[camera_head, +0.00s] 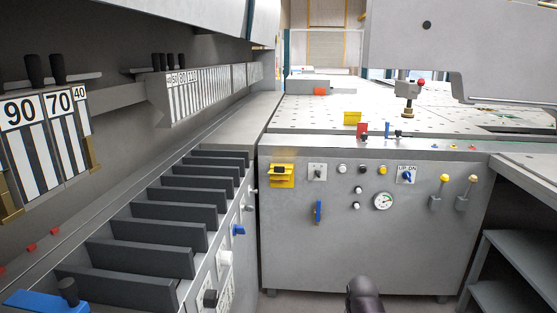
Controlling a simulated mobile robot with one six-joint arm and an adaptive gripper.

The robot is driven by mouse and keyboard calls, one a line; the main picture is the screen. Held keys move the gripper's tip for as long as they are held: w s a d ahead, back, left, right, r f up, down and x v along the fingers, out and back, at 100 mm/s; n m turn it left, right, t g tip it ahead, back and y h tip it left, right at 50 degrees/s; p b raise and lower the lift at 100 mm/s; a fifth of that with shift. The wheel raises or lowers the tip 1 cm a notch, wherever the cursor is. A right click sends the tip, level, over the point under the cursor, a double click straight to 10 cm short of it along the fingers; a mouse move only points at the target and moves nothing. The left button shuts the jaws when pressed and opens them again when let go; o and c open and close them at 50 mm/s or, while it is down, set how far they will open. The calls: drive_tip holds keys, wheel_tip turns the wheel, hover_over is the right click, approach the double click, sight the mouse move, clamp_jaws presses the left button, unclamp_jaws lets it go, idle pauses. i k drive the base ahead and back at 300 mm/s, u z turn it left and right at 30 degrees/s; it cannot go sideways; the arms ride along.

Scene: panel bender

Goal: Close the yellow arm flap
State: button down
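A second, smaller yellow piece (353,118) sits at the front edge of the perforated table above. A dark rounded part, seemingly of my own arm, shows at the bottom edge right of centre, well below and apart from both yellow pieces. No gripper fingers show.
The cabinet front carries knobs, a gauge (383,201), a blue lever (318,212) and yellow-topped levers (444,178). Dark slats (150,257) fill the machine side at left. Grey shelving (515,262) stands at right. The floor before the cabinet looks clear.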

sight(280, 173)
drive_tip(key=i, duration=0.9)
